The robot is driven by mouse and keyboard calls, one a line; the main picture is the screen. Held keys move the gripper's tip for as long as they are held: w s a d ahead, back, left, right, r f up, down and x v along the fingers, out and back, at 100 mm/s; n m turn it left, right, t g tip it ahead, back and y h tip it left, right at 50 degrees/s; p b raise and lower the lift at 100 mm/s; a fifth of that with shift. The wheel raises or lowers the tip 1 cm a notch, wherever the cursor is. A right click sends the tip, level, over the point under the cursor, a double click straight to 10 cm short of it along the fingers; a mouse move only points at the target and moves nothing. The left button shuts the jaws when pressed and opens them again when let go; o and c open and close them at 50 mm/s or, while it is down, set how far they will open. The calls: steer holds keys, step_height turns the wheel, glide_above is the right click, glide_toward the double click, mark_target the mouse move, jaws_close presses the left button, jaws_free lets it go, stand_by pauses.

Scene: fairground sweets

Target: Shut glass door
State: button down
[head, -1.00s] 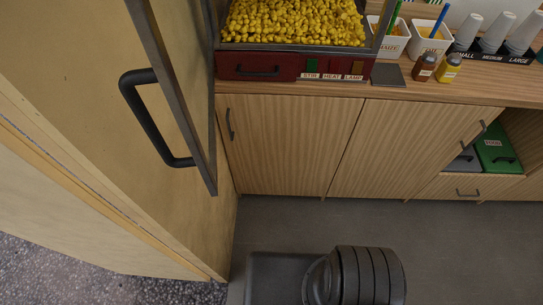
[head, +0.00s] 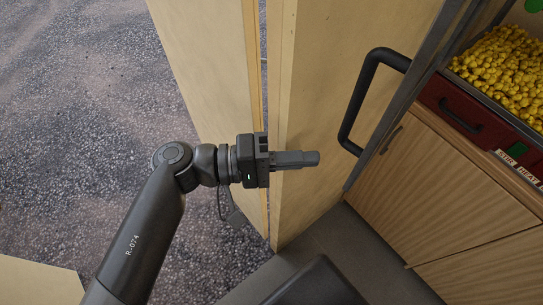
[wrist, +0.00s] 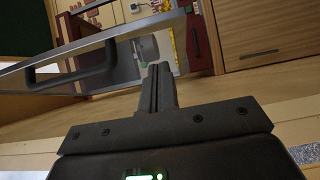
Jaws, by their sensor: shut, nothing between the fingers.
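The glass door shows nearly edge-on in the head view as a grey frame (head: 427,75) with a black bar handle (head: 359,95) on its left side. The door stands swung out in front of the counter, and its pane is hard to make out. My gripper (head: 313,158) is shut and empty, pointing right, apart from the handle and to its lower left in the picture. In the wrist view the shut fingers (wrist: 160,75) point toward the door's grey frame (wrist: 150,25), with the black handle to their left.
Pale wooden panels (head: 330,60) stand upright around my gripper, with a narrow gap beside it. The red popcorn machine (head: 460,105) sits on the wooden cabinets (head: 410,185) at right. Open speckled floor (head: 90,80) lies at left.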

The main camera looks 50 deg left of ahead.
steer(key=shift+w+d, duration=0.25)
steer(key=shift+d, duration=0.5)
steer(key=shift+w+d, duration=0.3)
steer(key=shift+d, duration=0.45)
steer(key=shift+w+d, duration=0.25)
steer(key=shift+d, duration=0.5)
steer(key=w+d, duration=0.2)
steer(key=d, duration=0.9)
steer(key=shift+w+d, duration=0.3)
